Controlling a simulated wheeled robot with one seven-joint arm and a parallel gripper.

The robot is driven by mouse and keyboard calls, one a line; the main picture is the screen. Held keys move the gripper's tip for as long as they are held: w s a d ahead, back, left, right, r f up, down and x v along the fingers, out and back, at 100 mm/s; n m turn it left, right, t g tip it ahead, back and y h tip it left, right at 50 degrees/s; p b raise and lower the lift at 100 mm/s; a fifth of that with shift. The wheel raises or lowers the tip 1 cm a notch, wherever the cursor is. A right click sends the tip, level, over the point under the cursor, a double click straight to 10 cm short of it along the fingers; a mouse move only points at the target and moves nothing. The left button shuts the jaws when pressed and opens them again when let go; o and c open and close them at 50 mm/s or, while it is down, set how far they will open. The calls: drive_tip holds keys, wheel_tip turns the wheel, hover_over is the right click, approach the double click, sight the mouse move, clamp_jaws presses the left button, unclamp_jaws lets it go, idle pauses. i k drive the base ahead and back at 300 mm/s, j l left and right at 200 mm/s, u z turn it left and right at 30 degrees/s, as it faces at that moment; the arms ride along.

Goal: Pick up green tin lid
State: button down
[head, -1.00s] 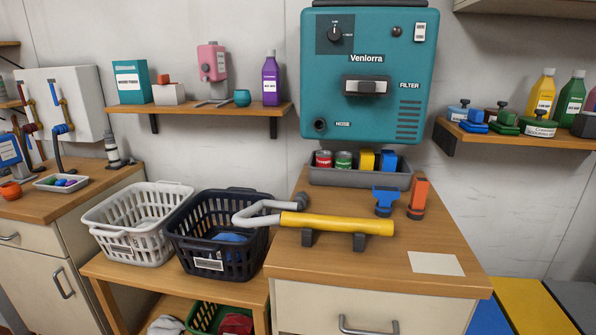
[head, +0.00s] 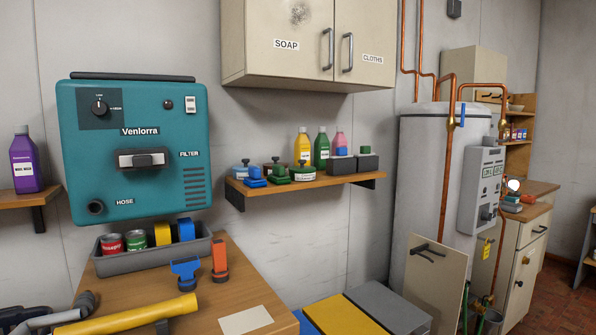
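My gripper is not in view. On the right wall shelf stands a low round tin (head: 303,174) with a pale label, a dark green top and a dark knob. Beside it on the left lies a small green piece (head: 279,176); I cannot tell whether it is a separate lid. A green can (head: 136,241) stands next to a red can (head: 111,244) in the grey tray below the teal Venlorra unit. No other green lid is clear at this size.
The wall shelf (head: 340,183) also holds blue pieces (head: 255,177), bottles (head: 321,150) and dark boxes (head: 368,162). A cupboard (head: 290,70) hangs above it. The wooden counter (head: 190,295) holds a yellow tube (head: 130,315). Yellow and grey lids (head: 380,305) stand below the shelf.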

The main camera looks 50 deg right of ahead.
sight(302, 169)
drive_tip(key=i+l+z, duration=0.15)
drive_tip(key=l, duration=0.2)
drive_tip(key=l+z, duration=0.1)
drive_tip(key=l, duration=0.25)
drive_tip(key=i+l+z, duration=0.15)
drive_tip(key=l, duration=0.2)
drive_tip(key=i+l+z, duration=0.15)
drive_tip(key=l, duration=0.2)
